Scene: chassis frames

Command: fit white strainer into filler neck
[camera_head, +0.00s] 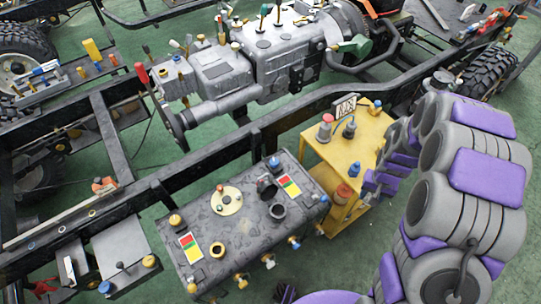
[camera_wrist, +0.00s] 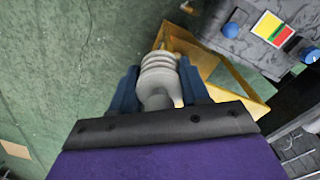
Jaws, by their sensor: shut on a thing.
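The white strainer (camera_wrist: 158,72), a pale ribbed piece, sits between the blue fingers of my gripper (camera_wrist: 158,85) in the wrist view. The gripper is shut on it. In the head view my gripper (camera_head: 376,183) is beside the yellow cart, right of the tank; the strainer cannot be made out there. The dark grey tank (camera_head: 240,235) lies front centre. A short dark open neck (camera_head: 277,211) stands on its top right, with a raised round cap (camera_head: 266,187) beside it; this looks like the filler neck. The strainer is apart from it.
The yellow cart (camera_head: 345,140) carries a red-topped can and other small items, close to my gripper. The black chassis rail (camera_head: 160,180) runs behind the tank. Yellow and blue fittings stick out of the tank's front. Green floor is open in front of the cart.

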